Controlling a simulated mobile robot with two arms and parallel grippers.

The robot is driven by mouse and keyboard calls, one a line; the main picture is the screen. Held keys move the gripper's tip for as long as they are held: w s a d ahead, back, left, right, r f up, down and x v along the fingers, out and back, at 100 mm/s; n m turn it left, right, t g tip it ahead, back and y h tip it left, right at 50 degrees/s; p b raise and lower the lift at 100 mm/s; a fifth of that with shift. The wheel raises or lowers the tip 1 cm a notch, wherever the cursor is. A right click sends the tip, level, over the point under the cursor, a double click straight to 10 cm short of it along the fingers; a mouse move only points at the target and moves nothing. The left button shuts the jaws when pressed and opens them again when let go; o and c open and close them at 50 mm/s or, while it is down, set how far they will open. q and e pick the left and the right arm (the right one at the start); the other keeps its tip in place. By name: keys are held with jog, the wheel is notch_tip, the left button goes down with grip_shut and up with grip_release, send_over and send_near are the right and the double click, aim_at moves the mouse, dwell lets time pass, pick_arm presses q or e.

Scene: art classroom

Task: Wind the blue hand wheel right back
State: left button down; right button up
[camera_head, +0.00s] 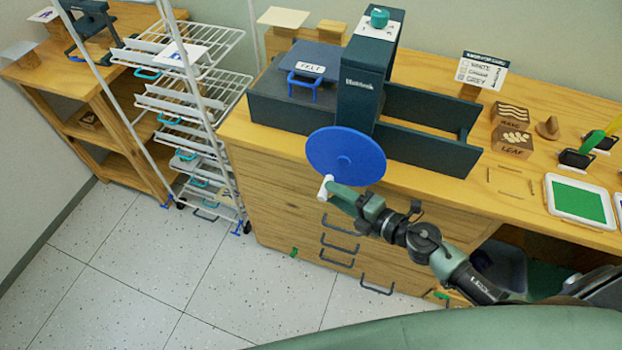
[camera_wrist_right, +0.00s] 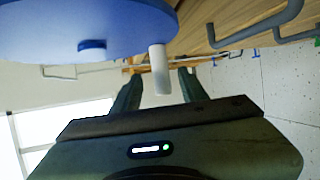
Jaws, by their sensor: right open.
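The blue hand wheel (camera_head: 345,160) is a large disc on the front of the dark teal press (camera_head: 368,80). Its white handle (camera_head: 325,188) sticks out at the wheel's lower left edge. My right gripper (camera_head: 332,189) is at this handle, its arm reaching in from the lower right. In the right wrist view the blue wheel (camera_wrist_right: 80,28) fills the top left, and the white handle (camera_wrist_right: 160,68) stands between the two open fingers of the gripper (camera_wrist_right: 159,88). I see a gap on both sides of the handle. My left gripper is out of view.
The wooden cabinet (camera_head: 285,190) under the press has several drawer handles. A blue-handled block labelled FELT (camera_head: 312,68) sits on the press bed. A wire drying rack (camera_head: 190,100) stands left of the cabinet. Carved blocks (camera_head: 511,141) and a green pad (camera_head: 578,203) lie to the right.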

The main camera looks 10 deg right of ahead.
jog(key=x, duration=0.7)
jog(key=shift+d+f, duration=0.1)
jog(key=shift+c, duration=0.3)
grip_shut()
dwell(1.0)
